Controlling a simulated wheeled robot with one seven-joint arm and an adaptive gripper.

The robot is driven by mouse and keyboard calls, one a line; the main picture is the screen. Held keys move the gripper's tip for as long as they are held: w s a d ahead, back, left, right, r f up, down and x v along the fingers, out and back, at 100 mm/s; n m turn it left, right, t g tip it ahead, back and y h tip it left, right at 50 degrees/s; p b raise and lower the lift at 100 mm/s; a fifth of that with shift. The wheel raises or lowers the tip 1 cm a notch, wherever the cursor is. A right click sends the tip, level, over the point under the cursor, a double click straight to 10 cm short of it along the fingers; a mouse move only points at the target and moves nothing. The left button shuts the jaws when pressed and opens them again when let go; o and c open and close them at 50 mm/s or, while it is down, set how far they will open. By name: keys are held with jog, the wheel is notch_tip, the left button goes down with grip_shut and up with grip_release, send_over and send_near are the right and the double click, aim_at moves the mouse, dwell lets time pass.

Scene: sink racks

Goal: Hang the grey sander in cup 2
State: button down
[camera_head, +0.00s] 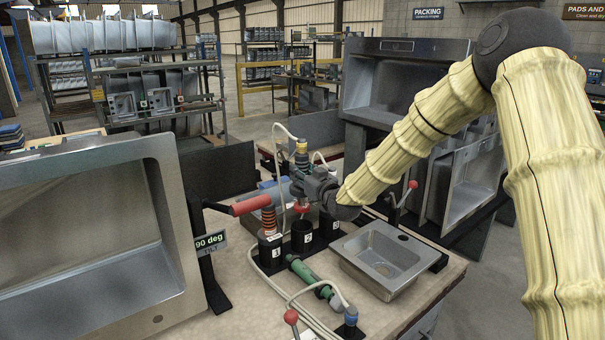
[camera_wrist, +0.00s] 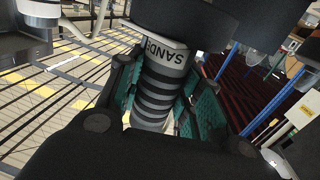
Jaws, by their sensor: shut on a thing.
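My gripper (camera_head: 312,188) is over the rack of black cups on the bench and is shut. In the wrist view, the grey sander (camera_wrist: 165,62), with black ribs and lettering starting "SAND", sits between my green-padded fingers (camera_wrist: 158,104). In the head view the sander is largely hidden by my gripper. Cup 2 (camera_head: 302,238) is the middle black cup, below my gripper; a red part (camera_head: 302,208) shows just above it. I cannot tell whether the sander's tip is inside cup 2. Cup 3 (camera_head: 270,252) holds an orange-ribbed tool (camera_head: 268,221). Cup 1 (camera_head: 330,226) is partly hidden.
A green tool (camera_head: 308,275) lies on the bench in front of the cups, beside loose hoses. A small sink (camera_head: 384,255) is right of the cups. A red-handled clamp (camera_head: 250,205) and a large steel sink (camera_head: 95,235) stand left.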

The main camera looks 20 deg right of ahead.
aim_at(303, 206)
jog(key=shift+f+b, duration=3.2)
jog(key=shift+f, duration=2.4)
jog(key=shift+f, duration=0.15)
jog(key=c, duration=0.9)
grip_release()
jog(key=shift+f, duration=0.2)
jog(key=s, duration=0.4)
jog(key=s+d, duration=0.1)
jog(key=s, duration=0.3)
jog(key=s+d, duration=0.1)
jog(key=s, duration=0.3)
jog(key=shift+d+r, duration=0.1)
jog(key=shift+d, duration=0.15)
jog(key=shift+w, duration=0.1)
